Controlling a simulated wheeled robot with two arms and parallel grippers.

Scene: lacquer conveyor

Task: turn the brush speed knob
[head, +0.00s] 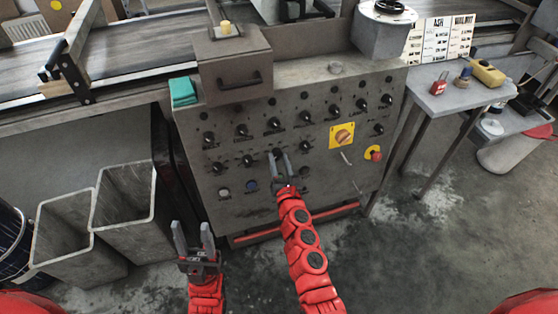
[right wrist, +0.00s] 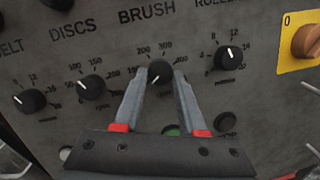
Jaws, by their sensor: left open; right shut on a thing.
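The brush speed knob (right wrist: 160,72) is a round black knob under the printed word BRUSH, on the grey control panel (head: 325,195). In the right wrist view its white pointer line slants to the lower left, and its scale shows 200 and 300. My right gripper (head: 279,160) is at the panel front. Its two fingertips (right wrist: 162,80) are closed on the left and right sides of the knob. In the head view the fingers largely hide the knob. My left gripper (head: 194,238) is open and empty, low in front of the panel's left side.
Neighbouring black knobs sit close by: the DISCS knob (right wrist: 91,87) on the left and another dial (right wrist: 228,57) on the right. A yellow-plated switch (head: 342,136) and a red button (head: 375,155) are further right. Grey bins (head: 125,200) stand left of the panel.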

